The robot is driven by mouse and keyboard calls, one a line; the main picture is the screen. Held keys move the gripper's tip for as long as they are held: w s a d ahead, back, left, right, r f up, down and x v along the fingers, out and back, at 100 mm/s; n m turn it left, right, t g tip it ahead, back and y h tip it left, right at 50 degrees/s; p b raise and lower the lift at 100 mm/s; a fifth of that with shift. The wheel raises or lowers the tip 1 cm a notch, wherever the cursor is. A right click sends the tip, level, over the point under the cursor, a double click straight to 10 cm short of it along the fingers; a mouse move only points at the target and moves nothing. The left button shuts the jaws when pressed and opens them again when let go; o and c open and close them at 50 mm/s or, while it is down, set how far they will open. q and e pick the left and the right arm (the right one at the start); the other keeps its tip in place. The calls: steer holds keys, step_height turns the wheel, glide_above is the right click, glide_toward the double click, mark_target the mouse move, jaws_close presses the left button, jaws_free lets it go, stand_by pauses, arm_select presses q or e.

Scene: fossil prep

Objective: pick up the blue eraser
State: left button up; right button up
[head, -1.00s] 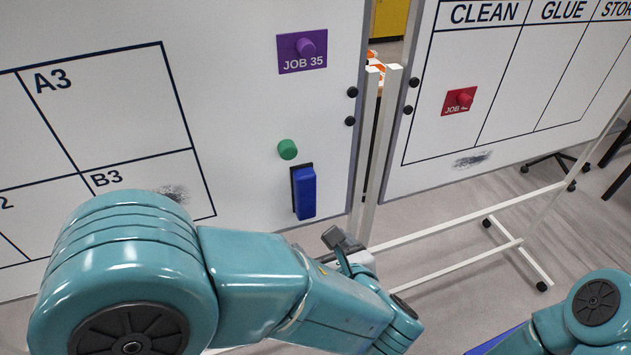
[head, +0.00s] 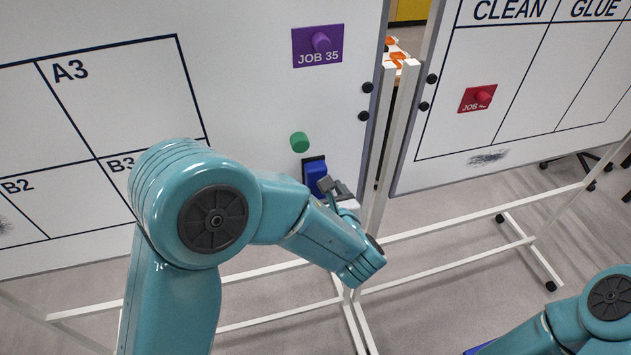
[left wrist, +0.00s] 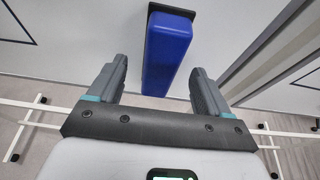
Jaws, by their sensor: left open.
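The blue eraser (head: 315,177) is on the left whiteboard, upright on a dark backing, below a green round magnet (head: 299,142). My left gripper (head: 333,187) is in front of its lower part and hides some of it. In the left wrist view the blue eraser (left wrist: 167,52) stands ahead, its lower end between the two fingers in the picture. My left gripper (left wrist: 157,82) is open, with a finger to either side and a visible gap to the eraser. I cannot tell the remaining depth. My right gripper is not in view; only part of my right arm shows.
The left whiteboard (head: 240,110) carries a purple JOB 35 magnet (head: 317,46) above the eraser. The right whiteboard (head: 440,140) has a red magnet (head: 477,97). White stand posts (head: 393,150) and rails are close right of and below the eraser.

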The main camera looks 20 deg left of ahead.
arm_select(q)
steer(key=x, duration=0.3)
steer(key=shift+w+p, duration=0.2)
steer(key=shift+p, duration=0.1)
steer(key=shift+w+f, duration=0.1)
steer(key=shift+c, duration=0.9)
steer(key=c, duration=0.9)
steer(key=shift+d, duration=0.15)
steer(key=r+b+v, duration=0.2)
steer(key=v, duration=1.4)
steer(key=shift+w+a+r, duration=0.35)
steer(key=shift+a, duration=0.05)
